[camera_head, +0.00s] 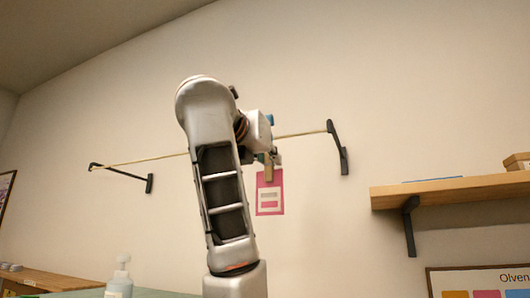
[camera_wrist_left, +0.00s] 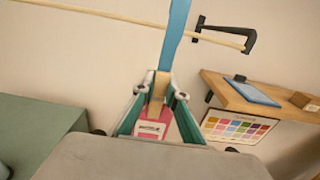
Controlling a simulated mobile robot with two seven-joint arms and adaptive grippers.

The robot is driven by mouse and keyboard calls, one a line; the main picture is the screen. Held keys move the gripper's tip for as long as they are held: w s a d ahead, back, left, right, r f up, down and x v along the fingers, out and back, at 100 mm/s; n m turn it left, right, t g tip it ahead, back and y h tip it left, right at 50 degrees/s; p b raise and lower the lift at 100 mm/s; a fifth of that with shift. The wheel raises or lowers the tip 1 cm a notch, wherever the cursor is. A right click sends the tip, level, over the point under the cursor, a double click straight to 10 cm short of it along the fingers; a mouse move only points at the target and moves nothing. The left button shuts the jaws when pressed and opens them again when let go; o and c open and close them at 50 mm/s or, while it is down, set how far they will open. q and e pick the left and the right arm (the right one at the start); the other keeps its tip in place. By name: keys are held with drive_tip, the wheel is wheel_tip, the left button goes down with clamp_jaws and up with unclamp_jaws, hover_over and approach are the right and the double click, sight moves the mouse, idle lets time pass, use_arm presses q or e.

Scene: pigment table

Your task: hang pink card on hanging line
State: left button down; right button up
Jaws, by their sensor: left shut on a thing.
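The pink card (camera_head: 270,202) with a pale label hangs upright below my left gripper (camera_head: 266,158) in the head view. In the left wrist view, my left gripper (camera_wrist_left: 160,90) is shut on a wooden clip at the top of the pink card (camera_wrist_left: 146,131). A blue strip (camera_wrist_left: 176,35) rises above the clip. The hanging line (camera_head: 135,161) is a pale cord between two dark brackets on the wall. It also shows in the left wrist view (camera_wrist_left: 110,15). My arm hides its middle in the head view. Whether card or clip touches the line cannot be told. My right gripper is out of view.
A wooden shelf (camera_head: 455,190) with a dark bracket juts from the wall at right. A blue flat item (camera_wrist_left: 252,94) lies on it. A colour chart (camera_wrist_left: 237,126) hangs below. A pump bottle (camera_head: 120,280) stands at lower left. The wall around the line is bare.

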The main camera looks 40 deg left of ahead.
use_arm(q)
drive_tip(key=w, duration=0.1)
drive_tip(key=w+a+f, duration=0.1)
drive_tip(key=w, duration=0.1)
drive_tip(key=w+f, duration=0.1)
drive_tip(key=w, duration=0.1)
drive_tip(key=shift+w+a+f, duration=0.15)
drive_tip(key=shift+w+f, duration=0.05)
drive_tip(key=shift+f, duration=0.05)
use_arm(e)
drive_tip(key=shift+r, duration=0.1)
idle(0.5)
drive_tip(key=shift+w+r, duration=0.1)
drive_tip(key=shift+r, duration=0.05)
